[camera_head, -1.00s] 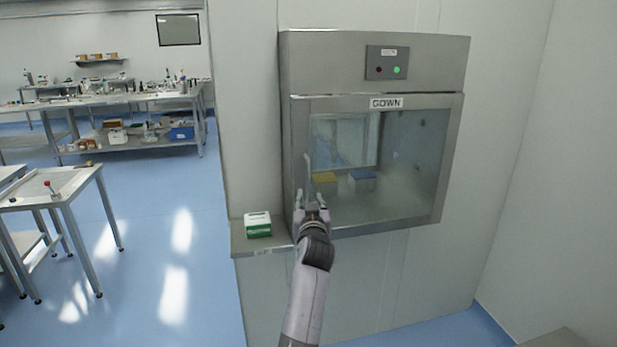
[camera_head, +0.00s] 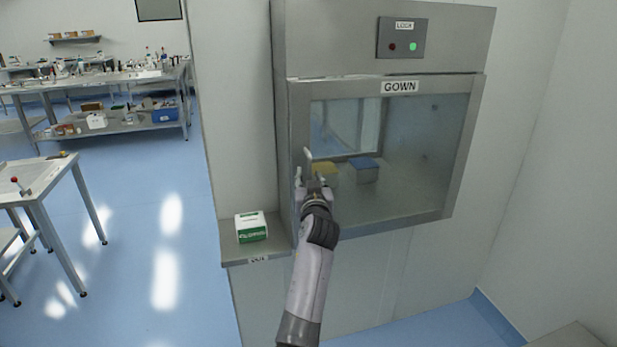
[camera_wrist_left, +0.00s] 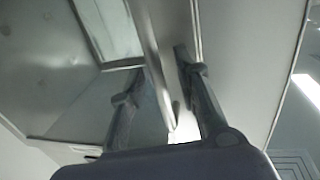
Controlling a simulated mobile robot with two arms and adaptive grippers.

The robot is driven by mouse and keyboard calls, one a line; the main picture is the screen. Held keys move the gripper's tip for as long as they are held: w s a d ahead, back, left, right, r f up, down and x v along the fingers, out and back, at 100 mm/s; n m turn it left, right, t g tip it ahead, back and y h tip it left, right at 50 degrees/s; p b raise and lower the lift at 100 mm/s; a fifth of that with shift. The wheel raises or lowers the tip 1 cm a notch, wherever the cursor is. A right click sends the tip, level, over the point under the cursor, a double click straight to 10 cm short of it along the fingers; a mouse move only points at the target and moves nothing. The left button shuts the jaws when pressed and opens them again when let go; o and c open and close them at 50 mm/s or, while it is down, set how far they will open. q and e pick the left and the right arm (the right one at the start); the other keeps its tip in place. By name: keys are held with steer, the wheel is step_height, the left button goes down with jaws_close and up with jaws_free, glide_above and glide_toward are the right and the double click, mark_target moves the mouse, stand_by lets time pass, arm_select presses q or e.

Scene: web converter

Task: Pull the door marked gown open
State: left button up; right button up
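The steel-framed glass door (camera_head: 398,222) marked GOWN (camera_head: 399,87) is on the front of the wall cabinet and looks shut. Its upright handle bar (camera_head: 308,155) is near the door's left edge, its lower part hidden by my left gripper (camera_head: 311,178). In the left wrist view the handle (camera_wrist_left: 152,55) passes between the two fingers of my left gripper (camera_wrist_left: 160,65). The fingers are apart, with the bar between them; I see no clear grip on it. My right gripper is not in view.
A green and white box (camera_head: 251,228) sits on the small ledge (camera_head: 232,246) left of the cabinet. A panel (camera_head: 402,39) above the door shows a lit green light. Yellow and blue boxes (camera_head: 364,170) are behind the glass. Blue floor (camera_head: 130,260) is open at left.

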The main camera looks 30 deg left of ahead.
arm_select(q)
steer(key=shift+s+d, duration=0.1)
steer(key=shift+c, duration=0.4)
jaws_close()
stand_by(0.3)
